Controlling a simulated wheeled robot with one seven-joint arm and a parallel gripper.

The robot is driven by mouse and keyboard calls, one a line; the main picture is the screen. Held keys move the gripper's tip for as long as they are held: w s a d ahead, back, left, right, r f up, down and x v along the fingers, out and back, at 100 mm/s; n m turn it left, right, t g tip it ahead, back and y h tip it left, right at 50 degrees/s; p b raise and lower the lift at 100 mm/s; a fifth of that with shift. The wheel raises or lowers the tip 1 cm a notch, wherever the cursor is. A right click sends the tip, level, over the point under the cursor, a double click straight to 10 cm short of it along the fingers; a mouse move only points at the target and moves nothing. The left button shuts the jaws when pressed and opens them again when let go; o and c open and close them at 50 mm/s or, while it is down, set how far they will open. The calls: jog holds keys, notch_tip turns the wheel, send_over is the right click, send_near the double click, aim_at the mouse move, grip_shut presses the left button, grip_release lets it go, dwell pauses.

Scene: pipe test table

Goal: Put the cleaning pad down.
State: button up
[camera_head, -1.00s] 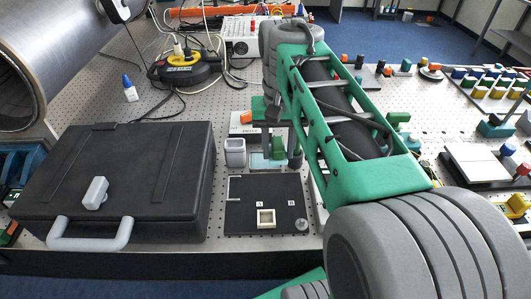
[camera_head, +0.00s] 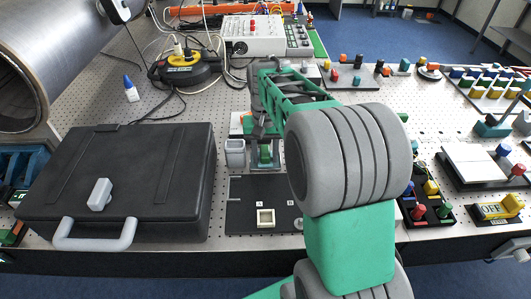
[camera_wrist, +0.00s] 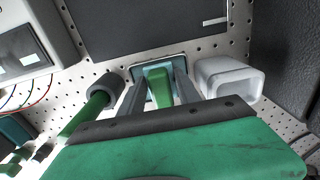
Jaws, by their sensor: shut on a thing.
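The cleaning pad (camera_wrist: 160,86) has a green upright handle above a flat, pale base. My gripper (camera_wrist: 158,94) is shut on the handle, with one grey finger on each side in the wrist view. In the head view, the green of the pad (camera_head: 265,153) shows between the fingers of my gripper (camera_head: 264,146), low over the table behind the black board. The base is at or very near the table surface; I cannot tell whether it touches. My fingers and wrist hide part of the pad.
A grey open cup (camera_head: 235,153) stands close to the pad's left in the head view. A green rod with a dark grey end (camera_wrist: 104,92) is close on its other side. The black board (camera_head: 258,190) lies in front. A black case (camera_head: 120,175) fills the left.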

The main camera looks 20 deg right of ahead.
aim_at(265, 152)
jog(key=shift+f, duration=0.1)
jog(key=o, duration=1.3)
notch_tip(265, 152, up, 11)
jog(key=s+a+f+n+t, duration=0.1)
jog(key=s+a+f, duration=0.1)
jog(key=s+a, duration=0.1)
jog(key=s+a+f+n+t, duration=0.1)
jog(key=s+a+f+n, duration=0.1)
jog(key=s, duration=0.3)
jog(key=s+a+f+n+t, duration=0.1)
jog(key=s+a+f, duration=0.3)
jog(key=s, duration=0.1)
jog(key=shift+a+f+n, duration=0.15)
jog(key=shift+a+n, duration=0.15)
jog(key=shift+a, duration=0.05)
jog(key=shift+s+f, duration=0.25)
jog(key=shift+f, duration=0.15)
